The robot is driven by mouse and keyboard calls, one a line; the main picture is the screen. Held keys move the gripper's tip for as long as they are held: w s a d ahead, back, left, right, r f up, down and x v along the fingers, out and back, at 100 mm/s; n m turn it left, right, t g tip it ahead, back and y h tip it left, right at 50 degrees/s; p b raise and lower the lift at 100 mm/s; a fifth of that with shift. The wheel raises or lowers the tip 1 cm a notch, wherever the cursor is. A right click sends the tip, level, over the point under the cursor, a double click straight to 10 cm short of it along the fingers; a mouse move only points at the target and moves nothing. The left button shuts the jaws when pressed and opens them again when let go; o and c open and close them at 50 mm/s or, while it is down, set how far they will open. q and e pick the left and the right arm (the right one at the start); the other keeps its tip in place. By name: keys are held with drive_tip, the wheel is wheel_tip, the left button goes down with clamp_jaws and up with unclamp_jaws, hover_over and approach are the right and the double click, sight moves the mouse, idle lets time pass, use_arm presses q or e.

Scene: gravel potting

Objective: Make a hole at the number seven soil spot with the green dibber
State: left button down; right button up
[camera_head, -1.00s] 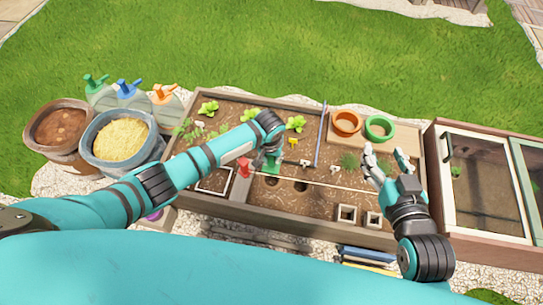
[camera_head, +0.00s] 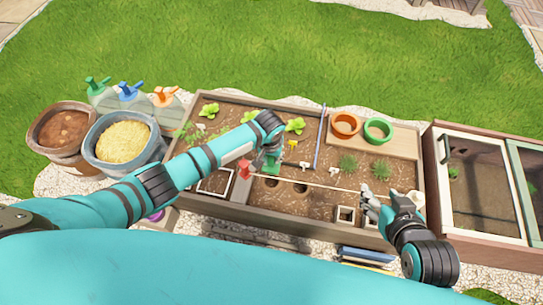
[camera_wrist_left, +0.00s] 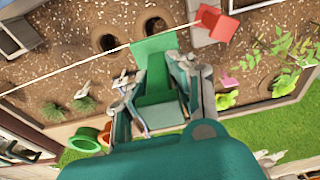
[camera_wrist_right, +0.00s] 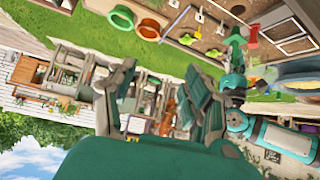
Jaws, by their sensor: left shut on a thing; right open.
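My left gripper (camera_head: 268,152) is shut on the green dibber (camera_head: 270,169), above the soil of the planter bed (camera_head: 236,215). In the left wrist view the green dibber (camera_wrist_left: 155,58) sits between the fingers; its tip is not clear. Two dark holes, a left one (camera_head: 271,182) and a right one (camera_head: 301,188), lie in the soil close to the dibber. They also show in the left wrist view as one hole (camera_wrist_left: 107,42) and another (camera_wrist_left: 155,25). No number seven is legible. My right gripper (camera_head: 371,205) is open and empty over the bed's right front part.
A red-topped object (camera_head: 245,168) stands left of the dibber. A pale string (camera_head: 330,187) crosses the bed. Orange (camera_head: 345,124) and green (camera_head: 378,129) pots sit at the back right. Square pots (camera_head: 345,214) stand at the front. A cold frame (camera_head: 480,190) is at the right.

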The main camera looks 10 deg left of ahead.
use_arm(q)
drive_tip(key=shift+r+p, duration=1.25)
drive_tip(key=shift+p, duration=0.1)
use_arm(e)
drive_tip(key=s+d+f+g+h, duration=0.1)
drive_tip(key=s+d+f+g, duration=0.2)
drive_tip(key=s, duration=0.7)
drive_tip(key=shift+d+f+g, duration=0.15)
drive_tip(key=shift+f+g, duration=0.05)
drive_tip(key=shift+g, duration=1.2)
